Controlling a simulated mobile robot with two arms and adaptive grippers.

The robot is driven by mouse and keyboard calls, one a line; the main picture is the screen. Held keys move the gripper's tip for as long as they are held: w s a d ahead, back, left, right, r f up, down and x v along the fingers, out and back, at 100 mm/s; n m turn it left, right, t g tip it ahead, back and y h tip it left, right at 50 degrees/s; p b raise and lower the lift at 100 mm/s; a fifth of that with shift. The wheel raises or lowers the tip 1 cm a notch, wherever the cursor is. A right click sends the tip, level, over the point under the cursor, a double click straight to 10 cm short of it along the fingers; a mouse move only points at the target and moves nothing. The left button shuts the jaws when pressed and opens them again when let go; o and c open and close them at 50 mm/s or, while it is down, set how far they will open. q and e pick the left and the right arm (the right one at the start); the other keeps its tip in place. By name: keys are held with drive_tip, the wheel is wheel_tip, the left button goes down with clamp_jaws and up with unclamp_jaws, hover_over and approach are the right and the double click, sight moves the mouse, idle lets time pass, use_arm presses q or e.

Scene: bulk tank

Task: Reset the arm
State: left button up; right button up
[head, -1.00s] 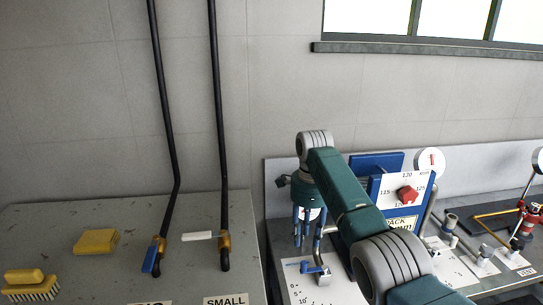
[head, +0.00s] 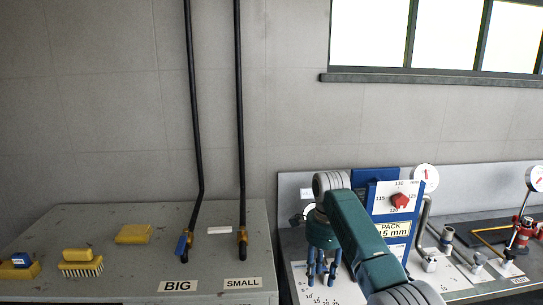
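My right arm reaches in from the bottom right in the head view. My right gripper (head: 322,268) points down over the white scale plate (head: 336,291) at the left end of the right bench. Its blue fingers look spread apart, and I see nothing held between them. Part of the plate is hidden behind the arm. My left gripper is not in view.
The left bench (head: 110,225) carries brushes (head: 82,267), a yellow sponge (head: 134,233) and two black hoses with brass ends, labelled BIG (head: 178,286) and SMALL (head: 242,282). A blue-and-white gauge board (head: 394,205) with a red knob (head: 400,201) stands behind my arm. A red stand (head: 521,235) is at the right.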

drive_tip(key=s+d+f+n+t, duration=0.1)
drive_tip(key=s+d+f+n, duration=0.1)
drive_tip(key=s+f+n, duration=0.55)
drive_tip(key=s+d+f+n+t, duration=0.1)
drive_tip(key=s+f+n, duration=0.2)
drive_tip(key=s+f, duration=0.85)
drive_tip(key=s+d+r+n+t, duration=0.15)
drive_tip(key=s+n, duration=0.35)
drive_tip(key=s, duration=0.6)
drive_tip(key=s+d+r+n, duration=0.1)
drive_tip(key=s+d+n, duration=0.3)
drive_tip(key=s, duration=0.7)
wheel_tip(320, 180, down, 30)
drive_tip(key=s+a+n+g+b, duration=0.1)
drive_tip(key=g+b, duration=0.1)
drive_tip(key=b, duration=0.1)
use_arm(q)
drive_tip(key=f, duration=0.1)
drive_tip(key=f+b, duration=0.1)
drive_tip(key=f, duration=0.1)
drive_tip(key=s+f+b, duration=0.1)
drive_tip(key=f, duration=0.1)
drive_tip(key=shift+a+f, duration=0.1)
use_arm(e)
drive_tip(key=s+d+f, duration=0.2)
drive_tip(key=s+f, duration=1.5)
drive_tip(key=f, duration=0.1)
drive_tip(key=shift+s+d+g, duration=0.15)
drive_tip(key=shift+d+g, duration=0.2)
drive_tip(key=shift+d, duration=0.05)
